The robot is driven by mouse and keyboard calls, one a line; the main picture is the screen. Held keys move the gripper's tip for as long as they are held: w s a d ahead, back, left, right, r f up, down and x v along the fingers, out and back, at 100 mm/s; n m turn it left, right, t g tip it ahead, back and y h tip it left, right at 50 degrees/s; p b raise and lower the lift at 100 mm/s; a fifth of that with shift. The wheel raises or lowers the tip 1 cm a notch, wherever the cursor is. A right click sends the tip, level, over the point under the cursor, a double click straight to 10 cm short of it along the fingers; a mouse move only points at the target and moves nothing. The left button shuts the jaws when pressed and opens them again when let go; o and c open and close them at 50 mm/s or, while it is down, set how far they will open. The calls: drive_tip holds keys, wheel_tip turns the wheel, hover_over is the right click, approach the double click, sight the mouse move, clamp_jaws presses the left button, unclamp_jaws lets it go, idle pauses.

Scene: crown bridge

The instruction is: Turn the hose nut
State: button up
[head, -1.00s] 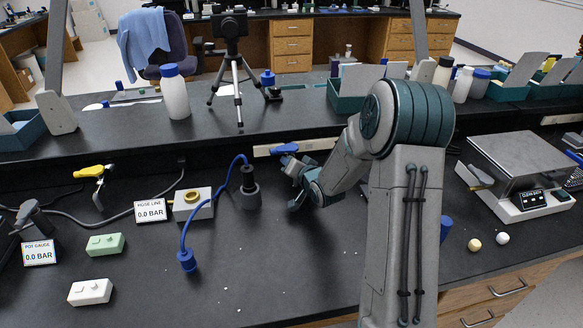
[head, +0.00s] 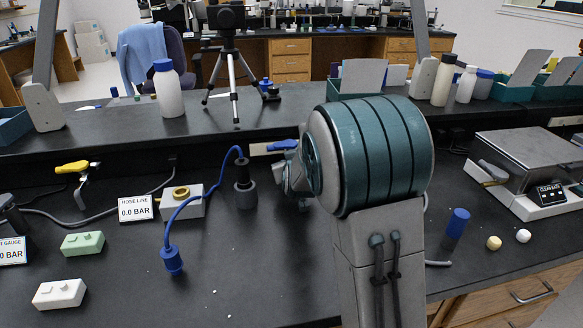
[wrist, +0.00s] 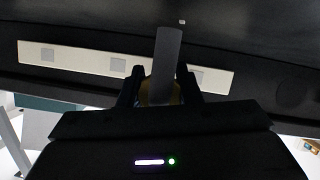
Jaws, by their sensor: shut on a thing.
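In the head view a tap with a blue handle (head: 283,145) sits at the back wall strip, mostly behind my arm. In the wrist view my gripper (wrist: 160,88) has its dark fingers closed around a brass-coloured part (wrist: 160,94), with a grey bar (wrist: 167,58) sticking out from it. I cannot tell for sure whether this part is the hose nut. In the head view my arm hides the fingers.
A block with a brass ring (head: 181,191) stands beside the HOSE LINE display (head: 135,208), reading 0.0 BAR. A yellow-handled tap (head: 74,170), green box (head: 82,243) and white box (head: 59,293) are at left. A blue cylinder (head: 458,222) and a balance (head: 545,185) are at right.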

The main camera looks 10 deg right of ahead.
drive_tip(key=n+h+p, duration=0.1)
drive_tip(key=n+p, duration=0.1)
drive_tip(key=shift+r+p, duration=0.2)
drive_tip(key=shift+p, duration=0.1)
drive_tip(key=shift+f+n+t+h+p, duration=0.1)
drive_tip(key=shift+n+t+h+p, duration=0.2)
drive_tip(key=shift+n+h+p, duration=0.8)
drive_tip(key=shift+p, duration=0.4)
drive_tip(key=o, duration=0.7)
drive_tip(key=shift+s, duration=0.1)
drive_tip(key=p+v, duration=0.2)
drive_tip(key=v, duration=1.1)
drive_tip(key=shift+s+d, duration=0.1)
drive_tip(key=shift+s, duration=0.25)
drive_tip(key=shift+y, duration=0.3)
